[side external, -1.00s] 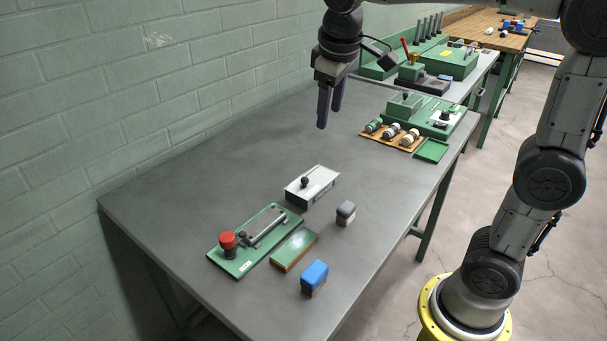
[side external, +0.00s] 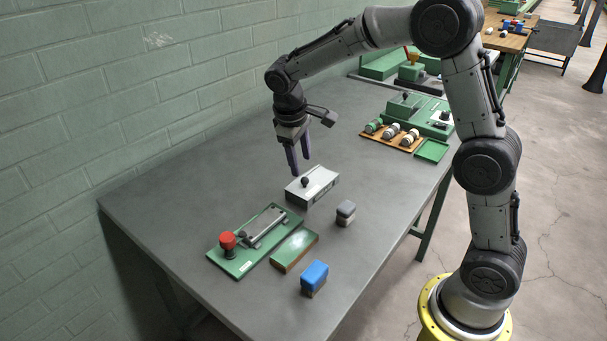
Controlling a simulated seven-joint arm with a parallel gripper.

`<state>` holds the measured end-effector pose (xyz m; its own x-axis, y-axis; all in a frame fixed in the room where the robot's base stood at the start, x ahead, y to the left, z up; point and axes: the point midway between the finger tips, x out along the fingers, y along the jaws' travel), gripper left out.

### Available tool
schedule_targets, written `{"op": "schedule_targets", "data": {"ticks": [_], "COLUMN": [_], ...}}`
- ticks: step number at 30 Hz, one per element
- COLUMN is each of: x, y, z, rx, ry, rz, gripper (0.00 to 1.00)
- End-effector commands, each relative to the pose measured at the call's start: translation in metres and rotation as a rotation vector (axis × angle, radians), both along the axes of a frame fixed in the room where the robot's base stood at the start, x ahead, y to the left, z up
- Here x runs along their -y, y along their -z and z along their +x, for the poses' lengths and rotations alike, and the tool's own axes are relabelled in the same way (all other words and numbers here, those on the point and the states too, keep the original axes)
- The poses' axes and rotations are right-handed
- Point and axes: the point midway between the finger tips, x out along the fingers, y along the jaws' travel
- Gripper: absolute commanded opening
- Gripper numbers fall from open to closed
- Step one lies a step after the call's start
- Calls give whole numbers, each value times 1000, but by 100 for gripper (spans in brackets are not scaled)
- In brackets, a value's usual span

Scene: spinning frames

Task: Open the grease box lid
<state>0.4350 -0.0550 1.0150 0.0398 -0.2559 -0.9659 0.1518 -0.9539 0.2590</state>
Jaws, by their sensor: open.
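The grease box appears to be the pale grey box (side external: 320,187) with dark markings on its side, near the middle of the table. Its lid is shut and carries a round black knob (side external: 305,181). My gripper (side external: 300,167) is open and empty, fingers pointing down, close above the knob in the picture. The fingertips look apart from the knob, but the exact gap and depth cannot be told from this one view.
A green plate with a red knob (side external: 228,241), a green-brown block (side external: 295,250), a blue-topped block (side external: 314,278) and a grey block (side external: 345,213) lie nearby. Farther back are a wooden rack (side external: 392,137) and a green tray (side external: 432,151). The table's left side is clear.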

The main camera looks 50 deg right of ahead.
Motion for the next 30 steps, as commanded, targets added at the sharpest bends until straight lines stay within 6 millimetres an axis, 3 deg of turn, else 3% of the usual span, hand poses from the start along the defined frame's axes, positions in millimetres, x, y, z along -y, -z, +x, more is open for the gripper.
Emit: {"op": "schedule_targets", "data": {"ticks": [3,9,22,23,30], "x": [7,13,15,15,15], "y": [22,47,56,56,56], "z": [0,2,2,2,2], "rx": [-4,-1,1,1,1], "ry": [1,0,0,0,0], "rz": [-1,0,0,0,0], "gripper": [56,56,56,55,12]}}
